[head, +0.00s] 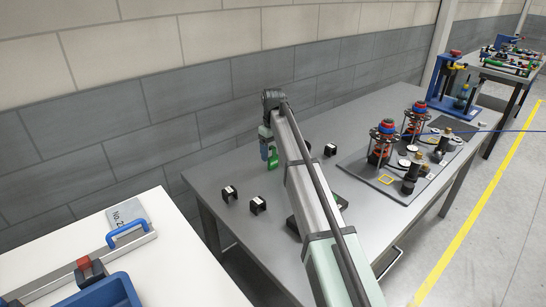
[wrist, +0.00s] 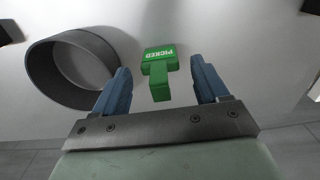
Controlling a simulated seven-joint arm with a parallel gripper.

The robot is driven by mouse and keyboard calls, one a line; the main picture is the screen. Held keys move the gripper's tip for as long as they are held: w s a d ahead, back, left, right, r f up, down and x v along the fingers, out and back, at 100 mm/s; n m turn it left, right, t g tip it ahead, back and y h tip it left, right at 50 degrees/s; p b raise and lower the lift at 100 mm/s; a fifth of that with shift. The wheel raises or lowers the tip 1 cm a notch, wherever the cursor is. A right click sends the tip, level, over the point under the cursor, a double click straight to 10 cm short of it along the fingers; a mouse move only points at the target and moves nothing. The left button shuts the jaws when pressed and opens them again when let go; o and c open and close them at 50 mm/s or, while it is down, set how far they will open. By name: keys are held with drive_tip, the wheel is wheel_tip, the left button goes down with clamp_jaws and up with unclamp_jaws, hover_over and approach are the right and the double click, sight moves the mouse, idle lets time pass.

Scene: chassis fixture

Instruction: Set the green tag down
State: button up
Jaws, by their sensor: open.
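The green tag (wrist: 158,70) is a T-shaped piece with white lettering "PICKED". In the wrist view it is between and just beyond the two blue fingers of my gripper (wrist: 160,66), with gaps visible on both sides. My gripper is open and not clasping it. In the head view the green tag (head: 272,160) shows just right of the blue fingertips of my gripper (head: 264,152), low over the grey table (head: 215,180). Whether its underside rests fully on the table is hard to tell.
A dark grey ring (wrist: 75,68) stands close left of the gripper in the wrist view. Black blocks (head: 230,193) with white labels are scattered on the table. A plate (head: 385,182) with red-topped fixtures (head: 383,140) is at the right. My arm hides the table's middle.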

wheel_tip(320, 180, up, 9)
drive_tip(key=shift+r, duration=0.15)
drive_tip(key=shift+o, duration=0.2)
